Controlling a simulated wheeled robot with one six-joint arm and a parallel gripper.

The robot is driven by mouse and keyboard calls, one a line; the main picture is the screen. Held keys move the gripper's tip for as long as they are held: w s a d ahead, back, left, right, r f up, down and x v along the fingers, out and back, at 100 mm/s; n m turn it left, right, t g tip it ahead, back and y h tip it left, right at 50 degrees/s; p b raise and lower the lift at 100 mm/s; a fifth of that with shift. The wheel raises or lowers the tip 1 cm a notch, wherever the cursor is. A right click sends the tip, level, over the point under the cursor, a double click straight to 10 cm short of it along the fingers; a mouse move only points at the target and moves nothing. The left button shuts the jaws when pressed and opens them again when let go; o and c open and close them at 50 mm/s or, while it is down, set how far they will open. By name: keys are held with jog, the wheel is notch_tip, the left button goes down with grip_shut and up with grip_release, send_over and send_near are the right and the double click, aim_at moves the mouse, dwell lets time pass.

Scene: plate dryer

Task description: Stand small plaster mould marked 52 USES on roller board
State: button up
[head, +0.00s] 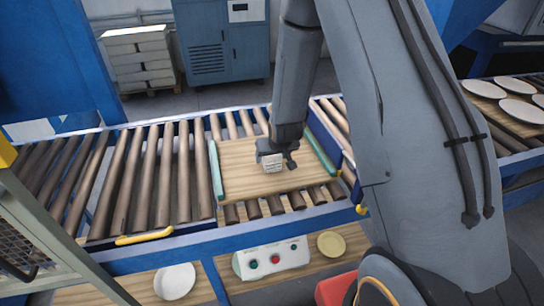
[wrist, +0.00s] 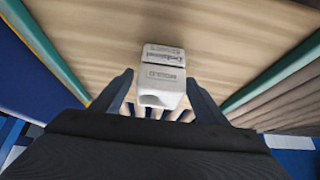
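The small white plaster mould (head: 272,163) stands on the wooden roller board (head: 238,178), near its middle. In the wrist view the mould (wrist: 162,78) shows dark lettering on its faces, too small to read surely. My gripper (head: 281,155) is low over the board at the mould. In the wrist view my gripper (wrist: 160,86) has one finger on each side of the mould, with narrow gaps showing, so it looks open. The board (wrist: 235,45) is bare around the mould. The mould's contact with the board is partly hidden.
Teal strips (head: 216,172) edge the board at left and right. Bare rollers (head: 150,175) lie to the left. A control box (head: 272,260), a white plate (head: 175,281) and a yellowish plate (head: 331,244) sit on a lower shelf. White plates (head: 520,110) lie at far right.

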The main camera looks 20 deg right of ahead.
jog(key=b+v, duration=0.2)
jog(key=v, duration=1)
jog(key=s+r+g, duration=0.2)
jog(key=s, duration=0.7)
jog(key=s+r+g, duration=0.2)
jog(key=s+r, duration=0.1)
jog(key=s, duration=0.6)
jog(key=shift+s+g, duration=0.35)
jog(key=shift+g, duration=0.05)
jog(key=shift+f, duration=0.1)
notch_tip(320, 180, down, 3)
jog(key=b, duration=0.3)
jog(key=shift+c, duration=0.3)
